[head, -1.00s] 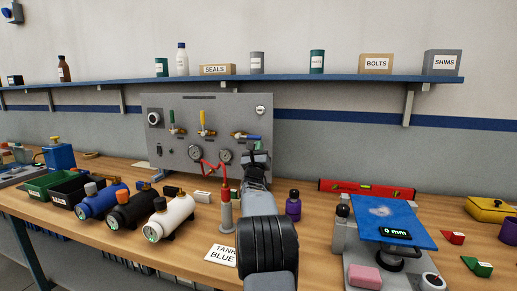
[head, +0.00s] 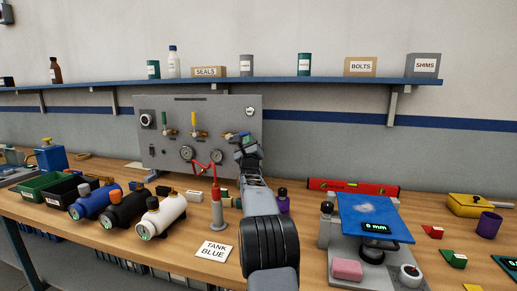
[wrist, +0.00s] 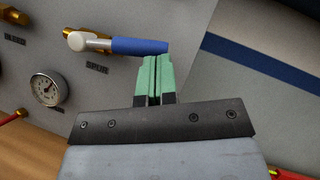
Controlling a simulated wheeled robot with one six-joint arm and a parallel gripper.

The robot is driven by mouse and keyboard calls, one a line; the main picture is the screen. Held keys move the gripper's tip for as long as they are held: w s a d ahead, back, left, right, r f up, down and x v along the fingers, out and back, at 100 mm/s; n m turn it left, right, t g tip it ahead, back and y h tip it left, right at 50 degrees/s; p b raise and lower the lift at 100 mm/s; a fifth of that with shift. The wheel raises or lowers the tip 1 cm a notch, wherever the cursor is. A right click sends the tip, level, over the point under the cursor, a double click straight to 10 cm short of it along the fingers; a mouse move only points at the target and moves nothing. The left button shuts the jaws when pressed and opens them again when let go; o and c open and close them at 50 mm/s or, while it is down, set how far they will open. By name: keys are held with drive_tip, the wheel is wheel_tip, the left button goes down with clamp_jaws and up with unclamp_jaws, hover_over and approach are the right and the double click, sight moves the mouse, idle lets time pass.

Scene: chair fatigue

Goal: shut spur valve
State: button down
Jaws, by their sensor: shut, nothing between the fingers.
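The spur valve's blue lever (wrist: 138,46) shows in the wrist view, lying roughly level and pointing right from its silver hub and brass body (wrist: 76,40). The label SPUR (wrist: 97,67) is below it on the grey panel (wrist: 100,88). My gripper (wrist: 154,60) has its green fingertips shut together, empty, just under the outer end of the lever. I cannot tell whether they touch it. In the head view my gripper (head: 246,141) is in front of the panel's right part and hides most of the spur valve.
A blue-topped stand (head: 372,217) is at right.

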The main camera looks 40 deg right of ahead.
sight(246, 123)
drive_tip(key=w+a+r+n+y+p, duration=0.1)
drive_tip(key=w+r+n+y+p, duration=0.1)
drive_tip(key=r+n+y+p, duration=0.2)
drive_tip(key=w+a+r+n+g+y+p, duration=0.1)
drive_tip(key=n+p, duration=0.9)
drive_tip(key=p, duration=1.1)
drive_tip(key=shift+w+a+r+n+g+y, duration=0.35)
drive_tip(key=shift+w+a+r+y, duration=0.35)
drive_tip(key=shift+w+r+y, duration=1.3)
drive_tip(key=shift+s+r+h, duration=0.3)
drive_tip(key=shift+s+r, duration=0.15)
drive_tip(key=shift+s, duration=0.15)
drive_tip(key=shift+s+a, duration=0.1)
drive_tip(key=shift+a, duration=0.05)
